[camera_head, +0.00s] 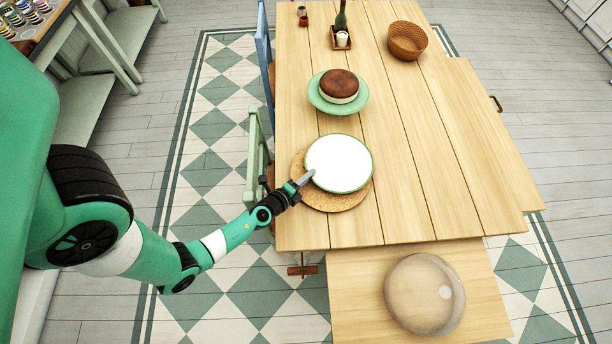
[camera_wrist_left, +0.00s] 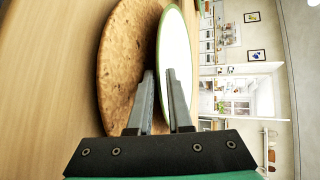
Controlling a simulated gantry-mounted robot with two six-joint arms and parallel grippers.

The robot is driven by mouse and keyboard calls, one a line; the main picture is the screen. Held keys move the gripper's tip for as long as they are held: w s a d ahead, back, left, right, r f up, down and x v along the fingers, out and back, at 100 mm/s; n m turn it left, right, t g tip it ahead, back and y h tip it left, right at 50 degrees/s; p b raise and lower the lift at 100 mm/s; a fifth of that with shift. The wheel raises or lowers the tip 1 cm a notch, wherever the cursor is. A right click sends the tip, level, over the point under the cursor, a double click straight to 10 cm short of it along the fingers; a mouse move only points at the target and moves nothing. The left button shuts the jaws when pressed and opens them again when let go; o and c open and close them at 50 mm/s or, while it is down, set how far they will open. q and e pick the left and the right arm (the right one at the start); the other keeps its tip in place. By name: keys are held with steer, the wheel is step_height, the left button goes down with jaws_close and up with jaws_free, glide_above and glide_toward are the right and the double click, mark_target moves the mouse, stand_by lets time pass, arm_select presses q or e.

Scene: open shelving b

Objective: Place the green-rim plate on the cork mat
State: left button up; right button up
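The green-rim plate (camera_head: 340,161), white with a thin green edge, is held over the round cork mat (camera_head: 330,203) near the table's left edge. It covers most of the mat in the head view. In the left wrist view the plate (camera_wrist_left: 175,45) shows nearly edge-on, with a gap between it and the mat (camera_wrist_left: 118,70). My left gripper (camera_head: 306,178) has its fingers (camera_wrist_left: 162,85) on either side of the plate's near rim, shut on it. My right gripper is in neither view.
A green plate (camera_head: 318,101) with a chocolate-topped cake (camera_head: 339,85) stands behind the mat. A wicker basket (camera_head: 407,40) and a bottle tray (camera_head: 341,42) are at the back. A clear bowl (camera_head: 425,294) sits on the lower front surface. The table's right side is clear.

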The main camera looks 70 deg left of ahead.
arm_select(q)
steer(key=shift+s+r, duration=0.1)
steer(key=shift+r, duration=0.2)
steer(key=p+v, duration=0.1)
steer(key=v, duration=1.1)
steer(key=shift+f, duration=0.15)
